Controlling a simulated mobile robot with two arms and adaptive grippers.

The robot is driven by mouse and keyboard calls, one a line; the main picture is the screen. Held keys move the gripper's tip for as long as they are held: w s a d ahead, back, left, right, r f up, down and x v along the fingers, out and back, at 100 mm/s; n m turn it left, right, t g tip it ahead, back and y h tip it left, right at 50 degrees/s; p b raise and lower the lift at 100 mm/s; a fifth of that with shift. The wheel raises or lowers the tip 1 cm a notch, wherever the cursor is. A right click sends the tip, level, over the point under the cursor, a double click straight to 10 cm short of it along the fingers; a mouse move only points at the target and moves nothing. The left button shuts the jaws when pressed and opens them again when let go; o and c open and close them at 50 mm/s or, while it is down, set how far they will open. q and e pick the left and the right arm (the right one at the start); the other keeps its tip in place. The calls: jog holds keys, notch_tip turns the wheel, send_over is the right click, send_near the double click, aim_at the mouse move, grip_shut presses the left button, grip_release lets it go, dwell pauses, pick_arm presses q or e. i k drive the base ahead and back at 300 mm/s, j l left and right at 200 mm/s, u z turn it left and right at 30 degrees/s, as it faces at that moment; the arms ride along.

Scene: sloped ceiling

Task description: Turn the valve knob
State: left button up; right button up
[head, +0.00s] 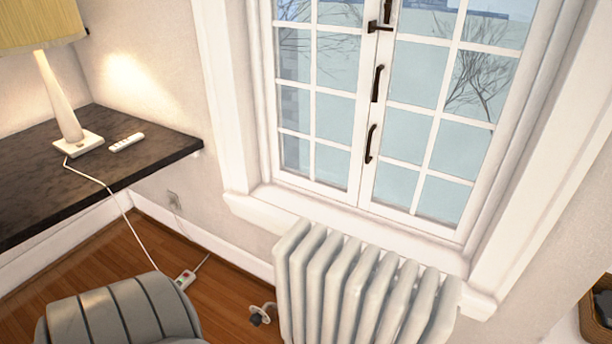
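The valve knob (257,317) is a small, dark grey-and-white fitting low at the left side of a white ribbed radiator (352,287). It sits near the floor at the bottom of the head view, beside the radiator's left end. The picture is too small to tell how far the knob is turned. Neither of my grippers shows in this view.
A grey ribbed rounded object (120,314) stands left of the knob. A power strip (186,279) with a white cord lies on the wood floor. A dark shelf (100,160) holds a lamp (62,105) and a remote (127,142). A window sill (345,232) is above the radiator.

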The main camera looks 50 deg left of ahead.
aim_at(255, 320)
jog(key=u, duration=2.05)
jog(key=i+j, duration=0.1)
jog(key=j, duration=0.35)
jog(key=j+z, duration=0.1)
jog(key=j, duration=0.3)
jog(key=i+j, duration=0.15)
jog(key=j, duration=0.3)
jog(key=z, duration=0.05)
